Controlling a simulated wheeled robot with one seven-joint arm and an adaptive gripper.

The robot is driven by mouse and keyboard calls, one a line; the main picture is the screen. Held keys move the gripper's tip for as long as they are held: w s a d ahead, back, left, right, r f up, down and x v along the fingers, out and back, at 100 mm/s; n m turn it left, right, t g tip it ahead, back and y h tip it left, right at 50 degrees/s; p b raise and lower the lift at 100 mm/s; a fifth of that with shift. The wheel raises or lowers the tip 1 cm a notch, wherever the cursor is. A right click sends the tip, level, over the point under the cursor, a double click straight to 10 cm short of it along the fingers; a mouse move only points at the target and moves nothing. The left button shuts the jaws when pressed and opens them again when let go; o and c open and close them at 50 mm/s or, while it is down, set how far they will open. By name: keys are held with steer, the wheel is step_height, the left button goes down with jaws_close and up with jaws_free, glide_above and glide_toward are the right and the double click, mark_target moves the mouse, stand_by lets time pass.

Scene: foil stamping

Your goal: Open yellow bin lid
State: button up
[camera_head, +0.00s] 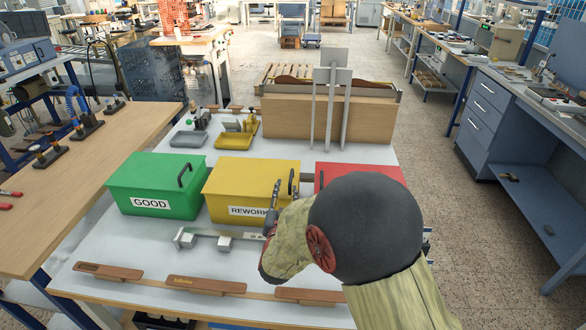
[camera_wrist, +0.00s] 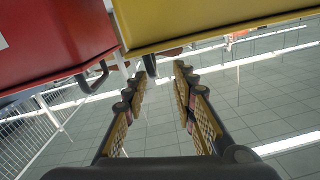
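The yellow bin (camera_head: 240,182) labelled REWORK stands between a green and a red bin, and its lid looks shut. A dark upright shape at the right of its lid, where the handle sits, partly merges with my fingers, so I cannot tell them apart fully. My gripper (camera_head: 283,187) is at the right front of the yellow lid, with my arm hiding the bin's right front corner. The yellow bin (camera_wrist: 205,18) fills the upper right there.
The green bin (camera_head: 150,185) is at left, and the red bin (camera_head: 352,170) at right is mostly behind my arm. The red bin (camera_wrist: 50,40) shows a dark handle in the wrist view. A metal fixture (camera_head: 215,239) and wooden strips (camera_head: 205,286) lie in front.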

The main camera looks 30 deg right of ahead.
mark_target(292, 171)
steer(key=shift+w+d+f+h, duration=0.15)
steer(key=shift+d+f+h, duration=0.1)
steer(key=shift+d+h, duration=0.3)
steer(key=shift+w+d+r, duration=0.1)
steer(key=shift+w+d, duration=0.05)
steer(key=shift+d, duration=0.05)
steer(key=b+x, duration=0.2)
steer(key=x, duration=0.5)
steer(key=shift+w, duration=0.15)
steer(key=shift+y, duration=0.25)
steer(key=c, duration=0.3)
steer(key=c, duration=0.4)
jaws_close()
